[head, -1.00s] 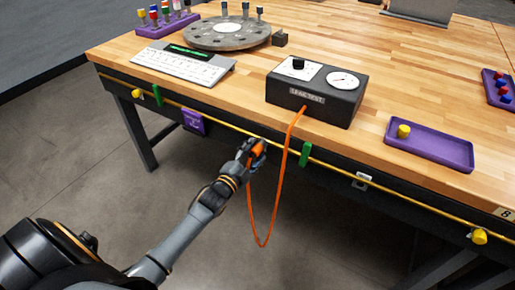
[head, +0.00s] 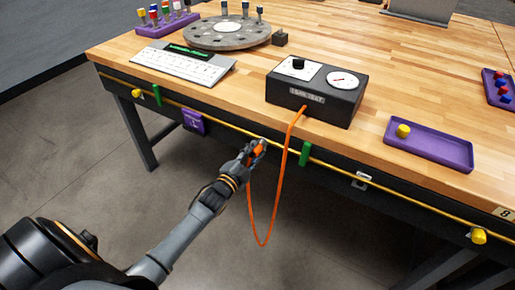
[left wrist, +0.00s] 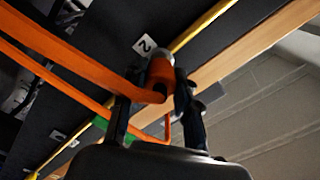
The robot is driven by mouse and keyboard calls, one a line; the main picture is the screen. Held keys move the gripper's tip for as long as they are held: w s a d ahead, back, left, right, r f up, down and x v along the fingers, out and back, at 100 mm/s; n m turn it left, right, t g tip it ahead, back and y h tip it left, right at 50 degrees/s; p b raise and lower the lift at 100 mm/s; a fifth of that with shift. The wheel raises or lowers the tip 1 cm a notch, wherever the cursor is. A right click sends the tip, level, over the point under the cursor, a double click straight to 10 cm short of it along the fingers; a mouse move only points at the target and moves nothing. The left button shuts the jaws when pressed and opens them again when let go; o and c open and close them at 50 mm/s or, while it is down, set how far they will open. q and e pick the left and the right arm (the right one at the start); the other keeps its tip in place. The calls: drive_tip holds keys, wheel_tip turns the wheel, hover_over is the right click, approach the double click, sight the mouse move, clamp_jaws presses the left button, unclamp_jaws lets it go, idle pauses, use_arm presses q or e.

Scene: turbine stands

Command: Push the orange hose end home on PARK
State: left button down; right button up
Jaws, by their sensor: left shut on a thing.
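My left gripper (head: 253,155) is at the front edge of the workbench, its fingers shut around the orange hose end (head: 258,150). In the left wrist view the hose end (left wrist: 161,76) sits between the two dark fingers, and a pale grey rounded fitting (left wrist: 161,54) shows at its far tip, against the bench's dark front. I cannot tell how far the hose end is seated on it. The orange hose (head: 273,215) hangs in a loop from the gripper up to the black leak test box (head: 316,92). No PARK lettering is readable. My right gripper is not in view.
A yellow rail (head: 213,122) runs along the bench front, with green clips (head: 305,154) and a purple tag (head: 193,121). A purple tray (head: 430,145) holds a yellow piece. A keyboard (head: 183,64) and a round grey plate (head: 228,33) stand on the bench. The floor in front is clear.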

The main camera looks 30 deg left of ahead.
sight(253, 154)
use_arm(q)
drive_tip(key=shift+s, duration=0.15)
drive_tip(key=shift+s+p, duration=0.4)
drive_tip(key=shift+s, duration=0.1)
drive_tip(key=shift+s+r+p, duration=0.1)
drive_tip(key=shift+s+p, duration=0.3)
drive_tip(key=shift+s, duration=0.25)
drive_tip(key=shift+s+p, duration=0.35)
drive_tip(key=shift+s, duration=0.45)
